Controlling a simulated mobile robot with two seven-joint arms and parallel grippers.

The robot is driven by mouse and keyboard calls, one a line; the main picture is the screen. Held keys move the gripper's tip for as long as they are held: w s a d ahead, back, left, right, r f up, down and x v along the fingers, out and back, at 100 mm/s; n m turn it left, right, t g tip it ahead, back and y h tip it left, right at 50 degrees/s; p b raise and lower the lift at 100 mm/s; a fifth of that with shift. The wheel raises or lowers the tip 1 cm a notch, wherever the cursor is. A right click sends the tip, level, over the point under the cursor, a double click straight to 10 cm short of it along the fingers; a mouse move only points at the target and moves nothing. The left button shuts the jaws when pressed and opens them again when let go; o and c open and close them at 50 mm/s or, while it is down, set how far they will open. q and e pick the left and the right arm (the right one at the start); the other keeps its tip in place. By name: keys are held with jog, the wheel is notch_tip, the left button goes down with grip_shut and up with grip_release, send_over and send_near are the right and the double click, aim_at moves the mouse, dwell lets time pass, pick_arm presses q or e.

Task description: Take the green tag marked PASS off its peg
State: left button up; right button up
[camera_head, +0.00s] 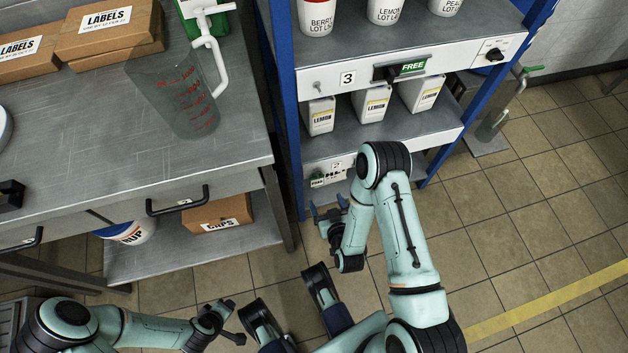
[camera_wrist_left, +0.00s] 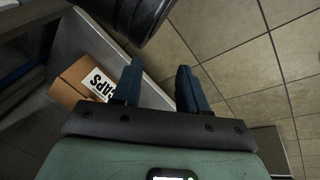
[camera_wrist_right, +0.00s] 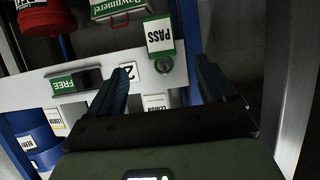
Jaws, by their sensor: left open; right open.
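The PASS tag (camera_wrist_right: 159,34), white with a green band, shows upside down in the right wrist view. It hangs at a round grey peg (camera_wrist_right: 164,68) on the shelf front. In the head view a small green-and-white patch beside the "2" label appears to be this tag (camera_head: 317,182). My right gripper (camera_wrist_right: 166,66) is open and empty. In that picture its fingers lie either side of the peg; the remaining distance is unclear. My right gripper also shows in the head view (camera_head: 328,208). My left gripper (camera_head: 236,322) is open and empty, low over the floor.
A FREE label (camera_wrist_right: 72,82) and a "2" label (camera_wrist_right: 131,70) share the shelf front. Blue posts (camera_head: 283,100) frame the shelves. A steel bench (camera_head: 130,150) with a jug (camera_head: 175,95) stands at left. A CAPS box (camera_head: 215,212) sits below it.

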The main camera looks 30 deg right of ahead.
aim_at(317, 182)
jog(key=b+x, duration=0.2)
jog(key=x, duration=0.6)
jog(key=shift+w+f+b, duration=0.25)
jog(key=shift+f+b, duration=0.05)
jog(key=shift+b, duration=0.1)
jog(key=shift+w+d+f, duration=0.15)
jog(key=shift+w+d, duration=0.05)
jog(key=shift+w, duration=0.3)
pick_arm(q)
jog(key=s+f+g, duration=0.2)
jog(key=s+f, duration=0.3)
jog(key=s, duration=0.1)
jog(key=shift+s+a+f, duration=0.3)
jog(key=shift+s+a, duration=0.05)
jog(key=shift+a, duration=0.1)
pick_arm(e)
jog(key=c, duration=1.1)
